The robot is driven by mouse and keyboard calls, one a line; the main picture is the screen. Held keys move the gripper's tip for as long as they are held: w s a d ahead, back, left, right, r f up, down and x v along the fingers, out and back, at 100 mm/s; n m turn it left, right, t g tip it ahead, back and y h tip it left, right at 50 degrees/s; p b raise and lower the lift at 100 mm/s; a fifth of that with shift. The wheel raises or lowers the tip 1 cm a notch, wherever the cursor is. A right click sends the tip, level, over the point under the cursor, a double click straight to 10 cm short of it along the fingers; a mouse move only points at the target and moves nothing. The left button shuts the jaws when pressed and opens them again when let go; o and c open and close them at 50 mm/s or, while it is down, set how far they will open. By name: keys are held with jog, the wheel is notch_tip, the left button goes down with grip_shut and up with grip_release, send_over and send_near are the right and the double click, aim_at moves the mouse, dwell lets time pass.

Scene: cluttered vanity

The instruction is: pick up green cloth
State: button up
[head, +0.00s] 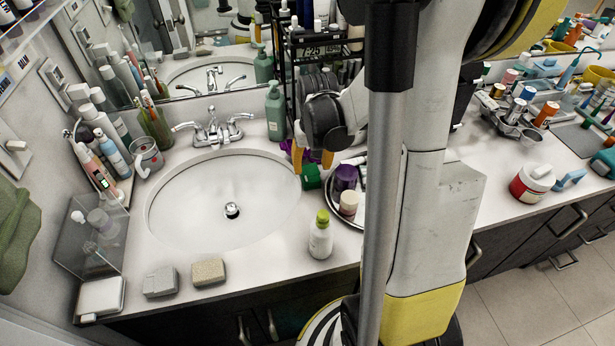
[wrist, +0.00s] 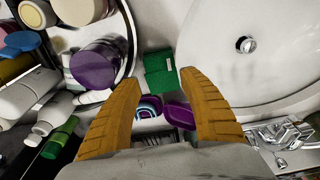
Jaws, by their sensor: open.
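A small folded bright green item (wrist: 160,72), which looks like the green cloth, lies on the white counter between the round tray and the sink. In the head view the green item (head: 311,178) sits just right of the sink rim. My gripper (head: 312,158) is above it with its orange fingers pointing down. In the wrist view my gripper (wrist: 158,84) is open and empty, and the green item shows just beyond and between the fingertips. I cannot tell the exact height gap. A darker green towel (head: 15,235) hangs at the left wall.
The round tray (wrist: 130,40) with a purple-capped jar (wrist: 95,65) is close on one side. The sink (head: 225,205) is on the other. A purple item (wrist: 178,115) and a striped item (wrist: 150,108) lie near the fingers. A black rack (head: 290,60) stands behind.

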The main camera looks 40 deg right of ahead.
aim_at(310, 173)
jog(key=f+b, duration=0.1)
jog(key=f, duration=0.1)
jog(key=w+f+b, duration=0.1)
jog(key=f, duration=0.2)
jog(key=shift+d+b, duration=0.15)
jog(key=shift+b, duration=0.2)
jog(key=c, duration=0.7)
jog(key=shift+r, duration=0.1)
